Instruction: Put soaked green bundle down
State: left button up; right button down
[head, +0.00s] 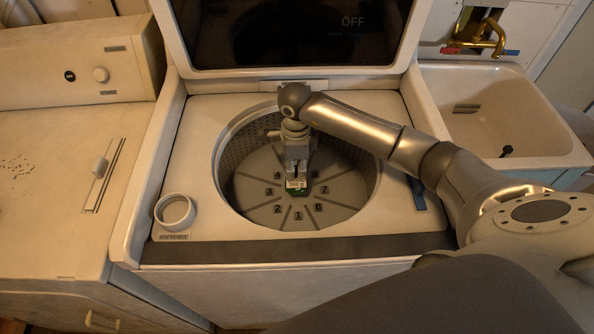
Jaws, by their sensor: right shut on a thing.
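My right gripper (296,174) points down inside the open washing machine drum (262,218). The bundle is low in the drum, over the numbered drum floor near the middle. I cannot tell whether it touches the floor. Numbers 1 to 4 and several others show around it on the floor's sectors. My left gripper is not in view.
The washer's raised lid (290,35) stands behind the drum and shows "OFF". A round softener cup (175,212) sits at the front left. A utility sink (510,110) with a brass faucet (487,38) is at the right. A second appliance (60,190) is at the left.

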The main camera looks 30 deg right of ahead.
jog(key=shift+w+d+f, duration=0.25)
jog(key=shift+d+f, duration=0.05)
jog(key=shift+f, duration=0.1)
notch_tip(320, 180, down, 3)
jog(key=shift+w+f, duration=0.1)
jog(key=shift+f, duration=0.1)
jog(key=c, duration=1.3)
grip_release()
